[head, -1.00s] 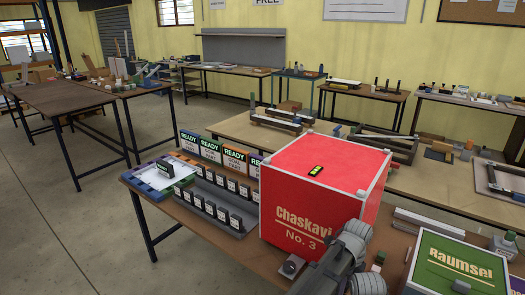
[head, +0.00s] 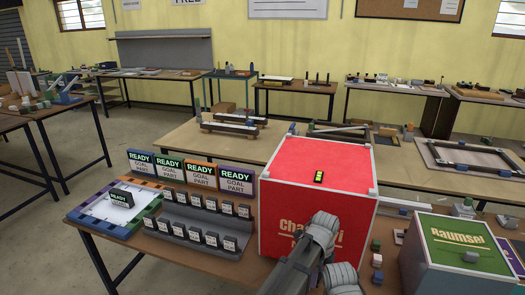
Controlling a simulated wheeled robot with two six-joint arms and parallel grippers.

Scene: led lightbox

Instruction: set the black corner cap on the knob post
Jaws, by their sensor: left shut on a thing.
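My left gripper (head: 338,278) is at the bottom centre of the head view, in front of the red box (head: 325,180). Its grey wrist and arm cover part of the box's front. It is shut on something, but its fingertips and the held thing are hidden. I cannot make out the black corner cap or surely tell the knob post. Several small grey and green blocks (head: 377,261) stand just right of my arm. My right gripper is not in view.
Several READY signs (head: 237,178) stand left of the red box, behind a grey stepped rack (head: 190,225) of small tags. A framed white board (head: 100,208) lies at the table's left end. The Raumsel box (head: 458,240) stands at right. The bench behind has clear room.

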